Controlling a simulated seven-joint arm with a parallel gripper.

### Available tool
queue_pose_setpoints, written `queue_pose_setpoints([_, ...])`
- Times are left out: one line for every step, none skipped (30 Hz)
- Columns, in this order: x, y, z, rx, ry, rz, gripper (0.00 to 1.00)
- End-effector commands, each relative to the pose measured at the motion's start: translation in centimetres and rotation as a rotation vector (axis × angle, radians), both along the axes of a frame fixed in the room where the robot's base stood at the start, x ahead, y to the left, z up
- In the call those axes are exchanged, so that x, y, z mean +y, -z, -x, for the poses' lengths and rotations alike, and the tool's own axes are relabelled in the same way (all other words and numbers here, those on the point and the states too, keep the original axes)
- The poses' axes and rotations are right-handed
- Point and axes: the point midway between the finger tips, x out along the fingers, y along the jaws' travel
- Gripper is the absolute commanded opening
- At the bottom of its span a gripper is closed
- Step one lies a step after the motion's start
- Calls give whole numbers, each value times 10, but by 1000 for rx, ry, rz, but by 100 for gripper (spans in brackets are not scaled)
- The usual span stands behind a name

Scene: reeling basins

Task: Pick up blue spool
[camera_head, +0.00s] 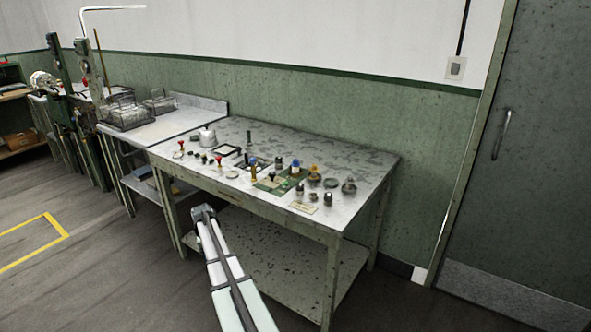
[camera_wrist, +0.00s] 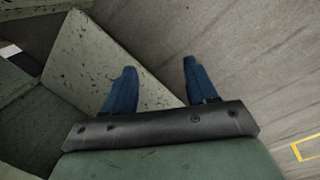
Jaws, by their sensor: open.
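On the speckled metal table (camera_head: 338,168) in the head view, two small things show blue: one (camera_head: 295,167) at the edge of a dark green mat, and a blue-topped one (camera_head: 253,163) with a yellowish body to its left. They are too small to tell which is the spool. My gripper (camera_head: 203,211) is in front of the table's front edge, below its top and apart from the small things. In the wrist view my gripper (camera_wrist: 158,72) has its two blue fingers spread with nothing between them. No spool shows there.
Several small pieces crowd the tabletop, including a red-topped one (camera_head: 219,160) and a yellow-topped one (camera_head: 314,173). A lower shelf (camera_head: 270,250) lies under the table. A second table (camera_head: 160,128) with wire baskets (camera_head: 125,115) adjoins left. A door (camera_head: 525,150) stands right. Floor in front is open.

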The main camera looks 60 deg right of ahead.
Motion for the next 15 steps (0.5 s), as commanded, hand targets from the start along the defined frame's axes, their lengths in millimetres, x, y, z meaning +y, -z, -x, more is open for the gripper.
queue_pose_setpoints([-26,-21,-10,-16,24,14,57])
queue_pose_setpoints([-38,-33,-14,-25,35,21,57])
queue_pose_setpoints([-54,-49,-17,-35,52,30,57])
queue_pose_setpoints([-67,-60,-19,-42,64,37,57])
queue_pose_setpoints([-78,-73,-22,-50,76,44,57])
queue_pose_setpoints([-95,-89,-23,-59,93,54,57])
queue_pose_setpoints([-107,-102,-25,-67,105,61,57])
queue_pose_setpoints([-119,-115,-26,-74,118,68,57])
queue_pose_setpoints([-136,-133,-26,-85,136,79,57])
queue_pose_setpoints([-148,-145,-27,-92,150,86,57])
queue_pose_setpoints([-160,-160,-26,-100,164,94,57])
queue_pose_setpoints([-177,-177,-25,-109,185,104,57])
queue_pose_setpoints([-190,-192,-24,-118,201,113,57])
queue_pose_setpoints([-205,-206,-22,-125,220,121,57])
queue_pose_setpoints([-224,-226,-20,-138,246,133,57])
